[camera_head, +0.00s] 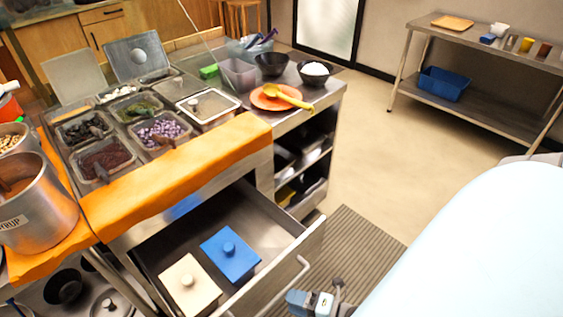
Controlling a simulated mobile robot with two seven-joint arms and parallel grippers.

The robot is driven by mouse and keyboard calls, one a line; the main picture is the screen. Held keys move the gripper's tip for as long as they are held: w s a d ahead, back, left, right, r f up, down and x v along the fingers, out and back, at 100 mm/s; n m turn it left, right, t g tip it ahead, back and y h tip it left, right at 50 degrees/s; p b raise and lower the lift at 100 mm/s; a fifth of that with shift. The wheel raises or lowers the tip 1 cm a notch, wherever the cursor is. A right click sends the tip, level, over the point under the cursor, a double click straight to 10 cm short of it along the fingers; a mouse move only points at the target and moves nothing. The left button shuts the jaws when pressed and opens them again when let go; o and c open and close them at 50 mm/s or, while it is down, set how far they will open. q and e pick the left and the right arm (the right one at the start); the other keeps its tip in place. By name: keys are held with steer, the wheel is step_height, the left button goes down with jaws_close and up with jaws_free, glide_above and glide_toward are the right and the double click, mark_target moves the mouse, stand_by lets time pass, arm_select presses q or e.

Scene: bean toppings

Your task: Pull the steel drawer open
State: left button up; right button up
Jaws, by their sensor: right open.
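The steel drawer (290,250) stands pulled out from the counter, below the orange front edge. Its front panel faces right, with a bar handle (302,266) on it. Inside lie a blue lidded box (231,256) and a cream lidded box (189,288). My right gripper (308,300) is at the bottom of the view, just to the right of the handle's lower end. It is open and appears empty; I cannot tell whether it touches the handle. My left gripper is not in view.
The counter holds topping pans (160,131), a steel pot (36,208), an orange plate (276,98) and dark bowls (315,73). Open shelves (301,163) sit right of the drawer. A ribbed mat (352,246) covers the floor there. A steel table (480,45) stands at back right.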

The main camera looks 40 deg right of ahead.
steer(key=v, duration=0.9)
stand_by(0.3)
